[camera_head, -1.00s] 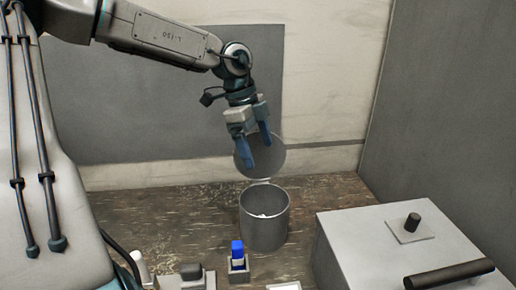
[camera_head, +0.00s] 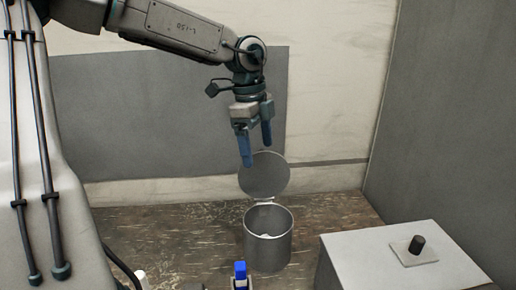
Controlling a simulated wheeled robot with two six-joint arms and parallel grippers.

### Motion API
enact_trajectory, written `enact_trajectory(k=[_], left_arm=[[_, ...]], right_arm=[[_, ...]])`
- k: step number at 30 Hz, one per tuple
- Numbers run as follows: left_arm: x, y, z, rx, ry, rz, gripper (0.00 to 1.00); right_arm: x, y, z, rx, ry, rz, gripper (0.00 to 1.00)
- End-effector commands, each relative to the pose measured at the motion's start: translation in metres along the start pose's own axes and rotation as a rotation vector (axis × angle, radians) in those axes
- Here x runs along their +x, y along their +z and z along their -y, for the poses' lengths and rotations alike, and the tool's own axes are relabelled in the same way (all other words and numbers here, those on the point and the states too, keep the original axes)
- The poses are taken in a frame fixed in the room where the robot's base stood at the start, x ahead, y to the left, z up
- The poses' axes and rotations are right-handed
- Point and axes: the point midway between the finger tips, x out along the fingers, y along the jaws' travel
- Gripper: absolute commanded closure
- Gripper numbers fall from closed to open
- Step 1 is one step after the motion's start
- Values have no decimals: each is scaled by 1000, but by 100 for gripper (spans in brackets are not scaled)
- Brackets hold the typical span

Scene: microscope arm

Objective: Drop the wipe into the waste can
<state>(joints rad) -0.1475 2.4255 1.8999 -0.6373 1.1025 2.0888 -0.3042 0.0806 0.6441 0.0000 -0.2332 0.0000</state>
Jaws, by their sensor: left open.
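The waste can (camera_head: 268,245) is a grey cylinder standing upright on the wooden surface. Its round lid (camera_head: 265,177) is hinged open at the back. A small white thing, which looks like the wipe (camera_head: 266,235), shows inside the can, mostly hidden by the wall. My left gripper (camera_head: 257,155) points down above the can, in front of or near the open lid. Its two blue fingers are apart with nothing between them. My right gripper is not in view.
A large grey box (camera_head: 370,258) with a black knob (camera_head: 417,244) on top stands at the right. A blue-topped item (camera_head: 240,271) stands in front of the can, cut by the bottom edge. The wooden surface (camera_head: 160,235) left of the can is mostly clear.

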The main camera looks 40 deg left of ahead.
Motion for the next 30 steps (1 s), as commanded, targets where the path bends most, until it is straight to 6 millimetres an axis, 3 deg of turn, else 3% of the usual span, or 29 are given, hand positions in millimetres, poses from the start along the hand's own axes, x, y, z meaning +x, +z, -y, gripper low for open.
enact_trajectory(k=[9, 15, 30], left_arm=[[-64, 0, 1, -1, -6, 3, 13], [-92, 0, 0, 0, -2, 3, 13], [-100, 0, 0, 1, 0, 2, 13]], right_arm=[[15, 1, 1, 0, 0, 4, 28], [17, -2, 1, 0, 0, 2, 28], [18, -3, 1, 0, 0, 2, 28]])
